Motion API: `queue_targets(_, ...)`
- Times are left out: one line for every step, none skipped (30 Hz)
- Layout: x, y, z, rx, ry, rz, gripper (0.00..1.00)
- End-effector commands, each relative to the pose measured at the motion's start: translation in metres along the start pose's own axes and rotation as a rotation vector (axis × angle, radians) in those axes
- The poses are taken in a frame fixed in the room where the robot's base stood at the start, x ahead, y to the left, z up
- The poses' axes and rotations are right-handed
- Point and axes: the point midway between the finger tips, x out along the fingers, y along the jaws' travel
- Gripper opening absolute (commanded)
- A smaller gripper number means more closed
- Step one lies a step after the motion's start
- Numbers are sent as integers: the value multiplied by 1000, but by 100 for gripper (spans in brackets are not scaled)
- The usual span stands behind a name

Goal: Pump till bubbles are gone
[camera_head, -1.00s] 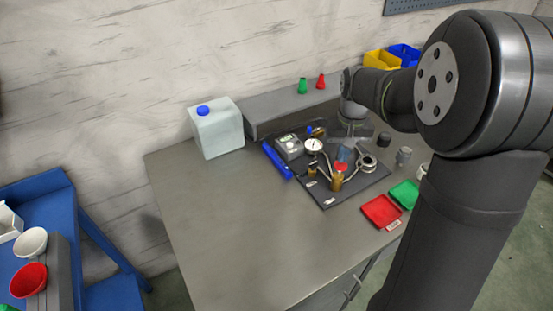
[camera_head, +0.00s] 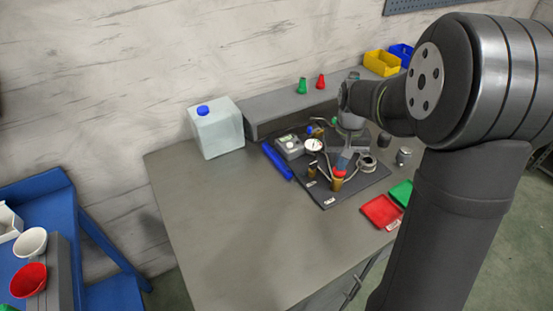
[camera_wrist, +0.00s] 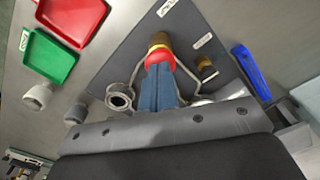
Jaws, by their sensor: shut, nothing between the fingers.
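A brass cylinder (camera_head: 337,185) with a red cap (camera_head: 339,173) stands upright on the dark board (camera_head: 322,199). In the wrist view the brass cylinder (camera_wrist: 159,40) and its red cap (camera_wrist: 160,57) are straight ahead of my fingers. My gripper (camera_head: 342,163) is shut and points down, its blue fingertips on or just above the red cap; exact contact is hard to tell. A round white gauge (camera_head: 313,146), a grey meter box (camera_head: 289,147), a smaller brass fitting (camera_head: 312,171) and a round metal-rimmed pot (camera_head: 367,164) are on the board, with pipes between. No bubbles can be made out.
A red tray (camera_head: 381,211) and a green tray (camera_head: 401,192) lie right of the board. A blue bar (camera_head: 277,160) lies at its left. A jug (camera_head: 217,130) stands at the back left. The table's left and front are clear.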

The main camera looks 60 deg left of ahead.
Motion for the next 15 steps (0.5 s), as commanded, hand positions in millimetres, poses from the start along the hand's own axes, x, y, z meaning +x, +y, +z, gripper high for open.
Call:
queue_targets(-4,0,0,0,1,0,0)
queue_targets(-6,0,0,0,1,0,0)
queue_targets(-10,0,0,0,1,0,0)
queue_targets(-12,0,0,0,1,0,0)
queue_targets(-14,0,0,0,1,0,0)
queue_targets(-17,0,0,0,2,0,0)
queue_targets(-20,0,0,0,1,0,0)
queue_targets(-22,0,0,0,1,0,0)
queue_targets(-26,0,0,0,1,0,0)
queue_targets(-28,0,0,0,1,0,0)
queue_targets(-30,0,0,0,2,0,0)
queue_targets(-34,0,0,0,2,0,0)
queue_targets(-36,0,0,0,1,0,0)
queue_targets(-38,0,0,0,1,0,0)
queue_targets(-40,0,0,0,1,0,0)
